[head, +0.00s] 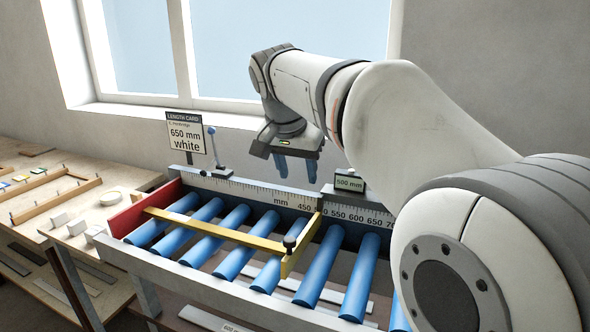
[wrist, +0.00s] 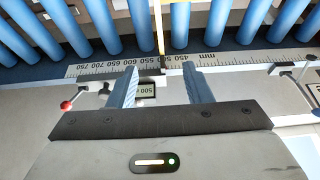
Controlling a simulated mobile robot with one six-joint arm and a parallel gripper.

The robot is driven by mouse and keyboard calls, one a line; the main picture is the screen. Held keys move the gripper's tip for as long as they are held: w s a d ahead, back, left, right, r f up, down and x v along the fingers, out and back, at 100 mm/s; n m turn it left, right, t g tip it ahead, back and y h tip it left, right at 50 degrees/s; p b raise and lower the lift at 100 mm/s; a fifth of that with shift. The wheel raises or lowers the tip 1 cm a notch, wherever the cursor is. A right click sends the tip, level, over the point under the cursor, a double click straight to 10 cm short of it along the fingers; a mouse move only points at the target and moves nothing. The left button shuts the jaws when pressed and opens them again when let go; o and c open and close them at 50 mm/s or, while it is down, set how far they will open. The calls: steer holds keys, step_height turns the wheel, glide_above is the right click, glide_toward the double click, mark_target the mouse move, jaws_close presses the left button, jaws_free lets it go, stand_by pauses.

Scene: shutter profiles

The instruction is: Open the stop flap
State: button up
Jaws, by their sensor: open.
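The yellow stop flap (head: 303,246) stands across the blue rollers, with a black knob (head: 290,241) at its near end. A long yellow bar (head: 215,230) runs from that near end leftward over the rollers to the red end plate (head: 140,212). In the wrist view a narrow yellow strip of the flap (wrist: 158,27) shows at the top, beyond the ruler edge. My gripper (head: 297,172) is open and empty, above the back of the conveyor behind the ruler. In the wrist view its fingers (wrist: 160,80) are wide apart, with the small display between them and the flap beyond.
The ruler (head: 250,190) runs along the conveyor's back edge. A 500 mm display (head: 349,183), a blue-knobbed lever (head: 212,140) and a length card (head: 186,133) stand behind it. A red-knobbed lever (wrist: 67,104) is left of my fingers. A wooden bench (head: 40,190) stands left.

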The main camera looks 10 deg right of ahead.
steer(key=v, duration=0.7)
steer(key=shift+r, duration=0.3)
steer(key=shift+s+a, duration=0.1)
steer(key=shift+s, duration=0.05)
